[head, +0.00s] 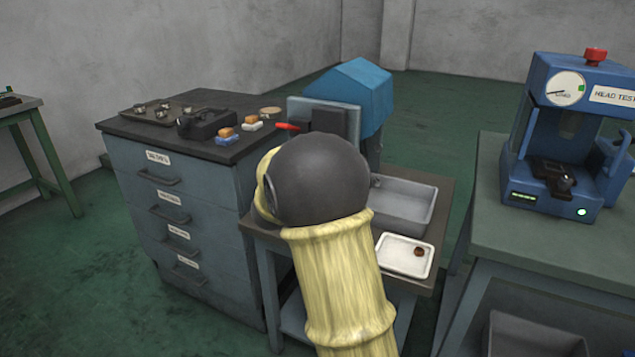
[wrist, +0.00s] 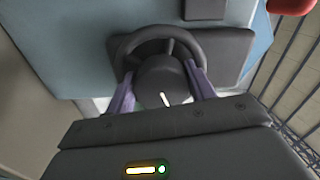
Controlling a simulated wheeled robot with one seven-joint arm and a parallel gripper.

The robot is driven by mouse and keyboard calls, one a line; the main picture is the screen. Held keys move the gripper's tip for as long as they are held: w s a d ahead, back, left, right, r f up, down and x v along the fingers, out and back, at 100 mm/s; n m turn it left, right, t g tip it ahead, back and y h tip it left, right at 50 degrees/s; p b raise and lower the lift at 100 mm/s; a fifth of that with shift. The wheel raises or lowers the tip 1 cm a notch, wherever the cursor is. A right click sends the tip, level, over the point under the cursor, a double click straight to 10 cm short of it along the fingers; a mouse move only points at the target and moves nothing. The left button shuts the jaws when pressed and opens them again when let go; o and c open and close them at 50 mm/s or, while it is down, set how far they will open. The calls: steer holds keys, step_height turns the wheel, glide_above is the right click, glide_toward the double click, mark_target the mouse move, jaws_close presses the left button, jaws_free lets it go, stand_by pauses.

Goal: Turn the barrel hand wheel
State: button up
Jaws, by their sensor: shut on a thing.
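The dark barrel hand wheel (wrist: 160,50) shows in the wrist view, its ring rim against a pale blue machine face. A dark round hub (wrist: 163,84) with a white line sits at its middle. My gripper (wrist: 160,72) has one purple finger on each side of this hub and is shut on it. The fingertips lie close to the lower part of the rim. The white line points up and slightly left. In the head view the blue-hooded machine (head: 352,88) stands ahead; my arm covers the gripper and the wheel.
A grey drawer cabinet (head: 185,200) with small tools on top stands left. A blue tester (head: 570,110) stands on the right bench.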

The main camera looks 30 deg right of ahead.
steer(key=shift+f+m+b, duration=0.25)
steer(key=shift+m+b, duration=0.75)
steer(key=shift+b, duration=0.2)
steer(key=shift+r+m+b, duration=0.1)
steer(key=shift+m+b, duration=0.2)
steer(key=shift+r, duration=0.1)
steer(key=o, duration=0.9)
steer(key=shift+o, duration=0.3)
steer(key=shift+s, duration=0.1)
steer(key=p+v, duration=0.1)
steer(key=v, duration=1.6)
steer(key=shift+p, duration=0.3)
